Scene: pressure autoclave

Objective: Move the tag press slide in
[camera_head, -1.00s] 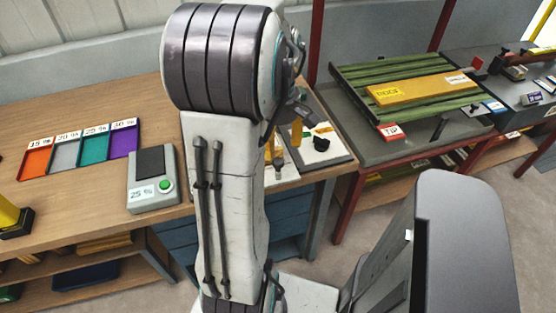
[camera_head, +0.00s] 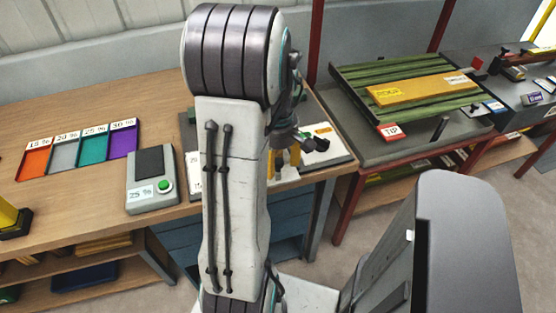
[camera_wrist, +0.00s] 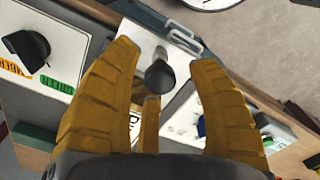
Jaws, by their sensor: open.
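My gripper (camera_wrist: 163,60) has yellow fingers, spread open. Between them in the wrist view is a dark round knob (camera_wrist: 160,76) with a pale metal stem, which looks like the handle of the tag press slide. The fingers are around the knob with gaps at its sides; I cannot tell if any touches it. A bent metal bracket (camera_wrist: 184,40) lies just beyond the knob. In the head view my gripper (camera_head: 283,160) is low over the right end of the wooden bench, and my arm hides most of the press.
A second black knob (camera_wrist: 28,48) stands on a white board with orange and green labels, left in the wrist view. In the head view, a grey scale (camera_head: 153,180) and coloured trays (camera_head: 92,148) sit on the bench. A green slatted rack (camera_head: 400,75) stands at right.

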